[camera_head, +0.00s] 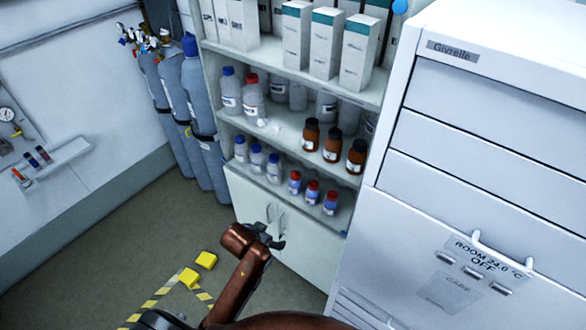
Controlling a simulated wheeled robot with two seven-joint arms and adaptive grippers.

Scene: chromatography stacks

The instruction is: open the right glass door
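The shelf cabinet (213,90) stands in the middle, with several open-looking shelves above and white lower doors below. I cannot make out a glass pane or its frame in front of the shelves. The right lower door (312,243) looks white and solid and is shut. A pale upright handle (282,219) shows near its left edge. My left gripper (269,237), dark and small, is at the end of a brown arm in front of the lower doors, just below the handles. I cannot tell whether it touches them or how its fingers stand. My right gripper is not in view.
Bottles (332,143) and white boxes (357,52) fill the shelves. A large white unit (400,235) stands close against the cabinet's right side. Gas cylinders (197,105) stand at its left. Yellow blocks (206,260) and striped tape lie on the floor (130,235), which is otherwise mostly clear.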

